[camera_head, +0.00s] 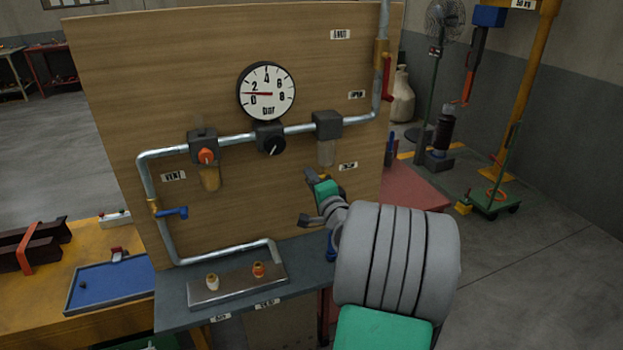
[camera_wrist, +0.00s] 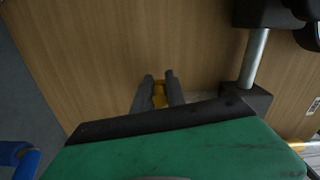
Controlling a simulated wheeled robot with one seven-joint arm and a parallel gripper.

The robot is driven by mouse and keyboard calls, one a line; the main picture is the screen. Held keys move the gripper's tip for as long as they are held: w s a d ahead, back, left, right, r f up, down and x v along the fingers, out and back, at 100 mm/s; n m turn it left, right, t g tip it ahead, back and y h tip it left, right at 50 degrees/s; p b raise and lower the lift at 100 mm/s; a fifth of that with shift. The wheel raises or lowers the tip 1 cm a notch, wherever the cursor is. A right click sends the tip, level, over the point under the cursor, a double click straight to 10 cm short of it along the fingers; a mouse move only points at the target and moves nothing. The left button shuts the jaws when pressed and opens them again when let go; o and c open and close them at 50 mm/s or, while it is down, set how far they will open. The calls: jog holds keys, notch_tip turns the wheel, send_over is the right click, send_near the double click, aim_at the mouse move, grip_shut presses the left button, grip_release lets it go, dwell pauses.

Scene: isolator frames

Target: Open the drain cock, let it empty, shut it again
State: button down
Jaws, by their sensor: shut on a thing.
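The board carries a steel pipe run with a filter unit (camera_head: 327,124) at its right, a translucent bowl hanging below it. My gripper (camera_head: 312,178) is just under this bowl, close to the board. In the wrist view its two dark fingers (camera_wrist: 159,82) are closed around a small yellow piece (camera_wrist: 159,97), which looks like the drain cock. Its shape and the position of its handle are mostly hidden by the fingers. Whether liquid runs out cannot be seen. The pressure gauge (camera_head: 266,91) needle sits between 0 and 2.
A second unit with an orange knob (camera_head: 206,156), a black regulator knob (camera_head: 272,146), a blue lever (camera_head: 172,212) and a red lever (camera_head: 387,80) project from the board. A metal plate with two fittings (camera_head: 238,286) lies on the shelf below.

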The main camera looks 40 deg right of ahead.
jog(key=shift+d+r, duration=0.1)
jog(key=shift+r, duration=0.35)
jog(key=c, duration=1.6)
grip_release()
jog(key=shift+o, duration=1.2)
jog(key=shift+f, duration=0.25)
jog(key=b+v, duration=0.2)
jog(key=v, duration=0.5)
jog(key=shift+s, duration=0.4)
